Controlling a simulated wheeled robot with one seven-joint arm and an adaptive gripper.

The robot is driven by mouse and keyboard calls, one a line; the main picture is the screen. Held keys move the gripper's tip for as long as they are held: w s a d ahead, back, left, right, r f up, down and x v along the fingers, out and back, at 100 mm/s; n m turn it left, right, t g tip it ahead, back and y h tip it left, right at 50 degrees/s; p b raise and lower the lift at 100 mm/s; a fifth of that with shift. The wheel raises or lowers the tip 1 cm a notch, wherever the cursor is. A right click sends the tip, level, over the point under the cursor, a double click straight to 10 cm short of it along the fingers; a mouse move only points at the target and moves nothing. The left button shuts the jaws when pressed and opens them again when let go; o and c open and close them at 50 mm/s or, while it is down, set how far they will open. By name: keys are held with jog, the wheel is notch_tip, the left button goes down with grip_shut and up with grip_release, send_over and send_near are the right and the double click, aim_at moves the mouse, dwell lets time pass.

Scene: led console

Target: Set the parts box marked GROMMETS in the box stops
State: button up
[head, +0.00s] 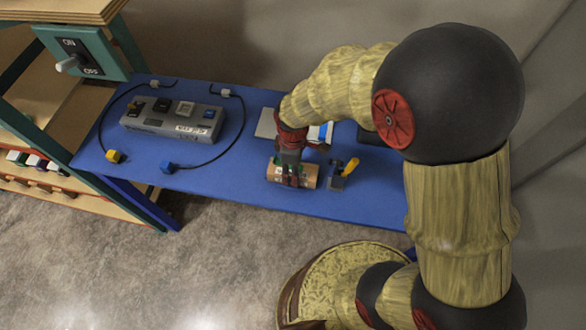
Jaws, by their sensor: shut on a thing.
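My gripper (291,181) points down over the blue table, at a tan block-like piece (311,177) with small green and pale patches. Its fingers are shut on this piece and hide its middle. Any marking on it is too small to read, so I cannot tell whether it is the GROMMETS box. I cannot tell whether it touches the table. Behind my wrist, a pale flat thing (266,124) and a white and blue thing (318,134) are partly hidden. I cannot make out the box stops for certain.
A grey block with a yellow lever (345,172) stands close right of the gripper. A grey power strip (172,117) with black cables, a yellow plug (114,156) and a blue plug (168,167) lies left. A teal ON/OFF switch box (82,54) hangs on the wooden shelf (62,108).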

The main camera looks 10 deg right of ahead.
jog(key=shift+f, duration=0.1)
dwell(0.3)
jog(key=o, duration=1.4)
notch_tip(320, 180, up, 12)
